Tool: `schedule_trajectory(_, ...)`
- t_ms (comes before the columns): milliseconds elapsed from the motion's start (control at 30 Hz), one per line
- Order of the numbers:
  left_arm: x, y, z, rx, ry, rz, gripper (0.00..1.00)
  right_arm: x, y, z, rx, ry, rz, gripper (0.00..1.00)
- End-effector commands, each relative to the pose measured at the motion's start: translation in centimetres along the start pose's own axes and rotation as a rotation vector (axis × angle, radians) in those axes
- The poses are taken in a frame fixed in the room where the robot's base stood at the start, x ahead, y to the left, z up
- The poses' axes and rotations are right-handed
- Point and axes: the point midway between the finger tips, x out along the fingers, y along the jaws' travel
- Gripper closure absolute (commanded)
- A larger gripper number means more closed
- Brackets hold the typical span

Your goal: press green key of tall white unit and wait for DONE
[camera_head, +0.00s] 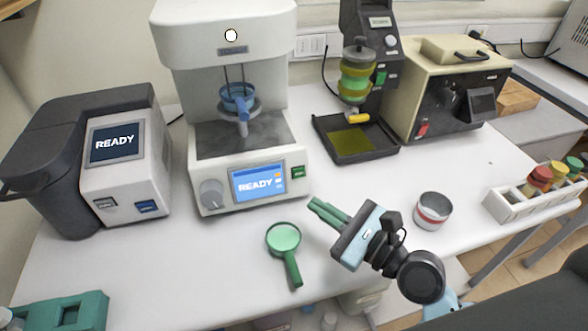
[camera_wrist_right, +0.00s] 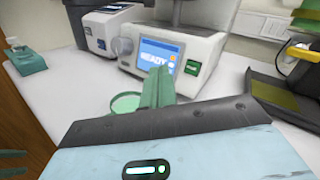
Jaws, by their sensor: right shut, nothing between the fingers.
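The tall white unit (camera_head: 230,60) stands at the back centre of the table. Its screen (camera_head: 258,183) reads READY, and its green key (camera_head: 298,172) sits to the right of that screen. In the right wrist view the screen (camera_wrist_right: 160,57) and the green key (camera_wrist_right: 193,67) also show, beyond my fingers. My right gripper (camera_head: 314,205) is shut and empty, its green fingers together and pointing at the unit's front. The fingertips are in front of and below the green key, apart from it. In the right wrist view the gripper (camera_wrist_right: 160,70) covers part of the unit's front.
A green magnifier (camera_head: 284,238) lies left of my right gripper. A metal cup (camera_head: 432,211) stands to its right. A grey unit with a READY screen (camera_head: 114,144) is at left. A black tray (camera_head: 385,152) and a tube rack (camera_head: 510,205) stand at right.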

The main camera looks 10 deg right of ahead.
Motion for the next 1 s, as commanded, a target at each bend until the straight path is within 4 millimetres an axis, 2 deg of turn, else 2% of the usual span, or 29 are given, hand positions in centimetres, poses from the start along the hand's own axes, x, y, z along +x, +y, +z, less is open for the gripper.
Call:
schedule_trajectory(367, 0.0, 0.3, 0.7, -0.009, -0.013, 0.002, 0.49, 0.5, -0.2, -0.3, -0.001, 0.000, 0.000, 1.00)
schedule_trajectory(800, 0.8, 0.8, 4.2, -0.024, -0.073, 0.009, 0.49, 4.5, -2.3, -2.9, 0.001, 0.004, 0.001, 1.00)
schedule_trajectory(1000, 0.9, 0.8, 3.9, -0.023, -0.068, 0.009, 0.49, 6.2, -3.3, -3.3, -0.001, 0.000, 0.000, 1.00)
